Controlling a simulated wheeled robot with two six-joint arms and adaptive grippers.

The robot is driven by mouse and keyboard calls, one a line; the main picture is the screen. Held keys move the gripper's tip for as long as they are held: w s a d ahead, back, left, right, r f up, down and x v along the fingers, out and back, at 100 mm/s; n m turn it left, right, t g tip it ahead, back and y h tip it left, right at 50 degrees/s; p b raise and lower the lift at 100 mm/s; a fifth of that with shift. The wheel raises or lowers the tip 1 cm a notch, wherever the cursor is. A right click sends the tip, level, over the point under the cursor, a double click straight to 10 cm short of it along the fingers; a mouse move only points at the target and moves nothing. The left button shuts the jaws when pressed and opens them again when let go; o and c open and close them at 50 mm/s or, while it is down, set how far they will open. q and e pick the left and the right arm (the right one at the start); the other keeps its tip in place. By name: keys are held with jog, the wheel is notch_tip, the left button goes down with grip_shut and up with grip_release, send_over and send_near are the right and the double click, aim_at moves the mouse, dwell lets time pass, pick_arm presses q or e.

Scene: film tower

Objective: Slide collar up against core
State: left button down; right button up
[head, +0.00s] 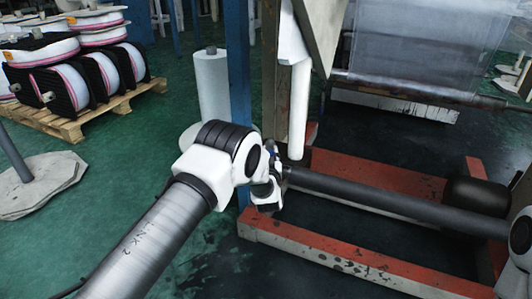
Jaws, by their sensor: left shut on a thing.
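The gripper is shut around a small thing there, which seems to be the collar. My wrist and the fingers hide most of it, so I cannot tell whether it touches the core. At the right edge part of my right arm shows by the bar's far end. My right gripper is not visible.
The red frame (350,262) lies low on the floor, with a black roller (478,195) at right. A blue post (238,70) and a white vertical tube (299,110) stand behind the gripper. A pallet (75,122) of reels is at back left. Open green floor lies at left.

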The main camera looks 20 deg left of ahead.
aim_at(285, 167)
pick_arm(q)
jog(key=shift+d, duration=0.1)
jog(key=d, duration=0.5)
jog(key=shift+s+d, duration=0.1)
jog(key=shift+d, duration=0.15)
jog(key=c, duration=0.9)
grip_release()
jog(key=shift+o, duration=0.2)
